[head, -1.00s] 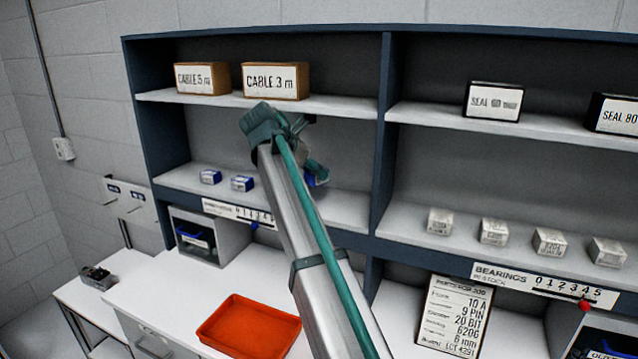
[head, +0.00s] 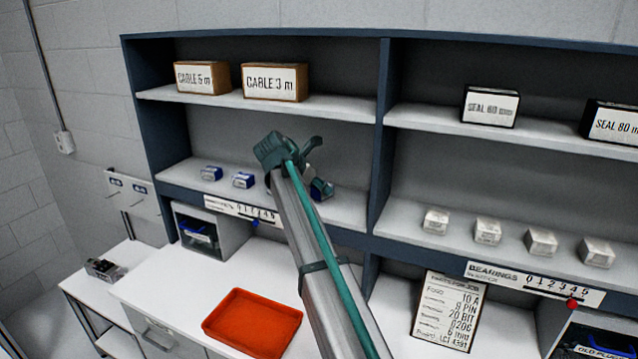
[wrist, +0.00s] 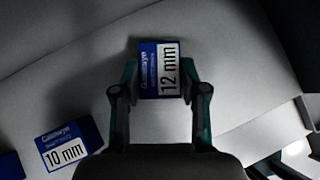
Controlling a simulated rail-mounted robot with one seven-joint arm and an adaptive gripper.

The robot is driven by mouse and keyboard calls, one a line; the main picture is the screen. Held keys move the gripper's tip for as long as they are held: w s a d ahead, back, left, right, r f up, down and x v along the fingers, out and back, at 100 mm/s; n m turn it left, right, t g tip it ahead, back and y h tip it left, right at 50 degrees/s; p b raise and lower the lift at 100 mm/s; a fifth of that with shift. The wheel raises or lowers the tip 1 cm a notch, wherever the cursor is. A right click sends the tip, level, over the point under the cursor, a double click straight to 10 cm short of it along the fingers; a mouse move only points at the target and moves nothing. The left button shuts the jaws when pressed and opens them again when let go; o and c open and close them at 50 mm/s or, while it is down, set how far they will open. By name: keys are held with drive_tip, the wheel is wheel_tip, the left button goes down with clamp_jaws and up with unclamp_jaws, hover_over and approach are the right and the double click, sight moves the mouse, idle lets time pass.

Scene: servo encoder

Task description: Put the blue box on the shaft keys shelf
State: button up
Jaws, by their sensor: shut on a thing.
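My gripper (wrist: 160,88) is shut on a blue box (wrist: 149,72) with a white "12 mm" label, seen between its two fingers in the wrist view. A similar blue box marked "10 mm" (wrist: 70,150) sits on the pale shelf to its left. In the head view my gripper (head: 318,168) is at the lower left shelf (head: 345,208), right of two small blue boxes (head: 243,180).
Cable boxes (head: 275,82) stand on the shelf above. A dark upright divider (head: 382,130) is to the right, with several bearing boxes (head: 487,230) beyond. An orange tray (head: 252,318) lies on the white bench below.

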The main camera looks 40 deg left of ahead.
drive_tip(key=shift+f, duration=0.1)
drive_tip(key=o, duration=1.3)
drive_tip(key=shift+c, duration=0.2)
drive_tip(key=shift+b+v, duration=1.4)
drive_tip(key=shift+v, duration=2.45)
